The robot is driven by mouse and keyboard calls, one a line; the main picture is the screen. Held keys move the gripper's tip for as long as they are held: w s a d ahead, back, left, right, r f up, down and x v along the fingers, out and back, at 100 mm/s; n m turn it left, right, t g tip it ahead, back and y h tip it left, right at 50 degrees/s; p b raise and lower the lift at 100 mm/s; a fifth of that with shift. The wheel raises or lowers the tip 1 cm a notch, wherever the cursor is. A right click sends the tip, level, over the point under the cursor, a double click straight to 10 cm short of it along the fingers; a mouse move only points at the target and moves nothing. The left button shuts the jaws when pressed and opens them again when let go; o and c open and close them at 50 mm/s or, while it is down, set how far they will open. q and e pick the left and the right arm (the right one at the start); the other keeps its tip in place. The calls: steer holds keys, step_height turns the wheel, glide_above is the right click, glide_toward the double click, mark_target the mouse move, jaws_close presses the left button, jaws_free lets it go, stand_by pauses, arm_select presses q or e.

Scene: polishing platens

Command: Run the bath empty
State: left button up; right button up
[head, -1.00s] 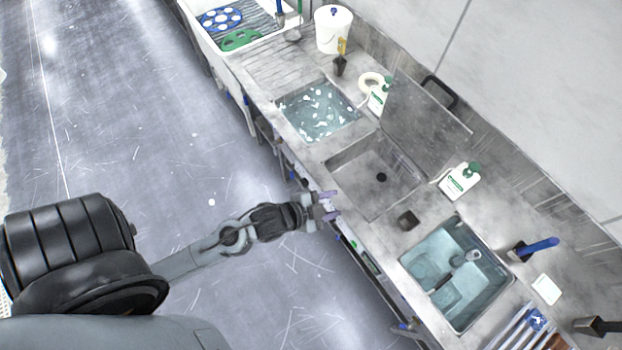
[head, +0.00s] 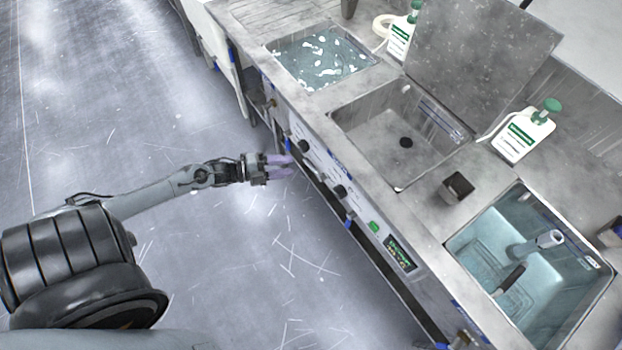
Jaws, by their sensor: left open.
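Three sunk basins sit in the steel counter. The left bath (head: 318,60) holds water with white flecks or foam. The middle basin (head: 375,150) shows no water, with a dark round drain (head: 406,142) in its floor and a raised lid (head: 482,62) behind it. The right bath (head: 545,285) holds clear bluish water with a pale cylinder and a dark-handled item. The front panel bears dark knobs (head: 340,191), a green button (head: 375,227) and a lit display (head: 399,254). My left gripper (head: 280,167) is open and empty, its purple fingers pointing at the panel. My right gripper is out of view.
A small dark block (head: 457,187) sits between the middle and right basins. Blue handles (head: 349,221) show below the counter edge. The floor (head: 230,270) in front is clear.

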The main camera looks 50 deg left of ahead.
arm_select(q)
steer(key=m+b, duration=0.1)
steer(key=b, duration=1)
glide_toward(311, 164)
steer(key=shift+g, duration=0.3)
steer(key=shift+f+b+x, duration=0.15)
steer(key=shift+b+x, duration=1.2)
steer(key=shift+x, duration=1.2)
steer(key=shift+f+b+x, duration=0.1)
steer(key=shift+b+x, duration=1.25)
steer(key=shift+x, duration=1.2)
jaws_close()
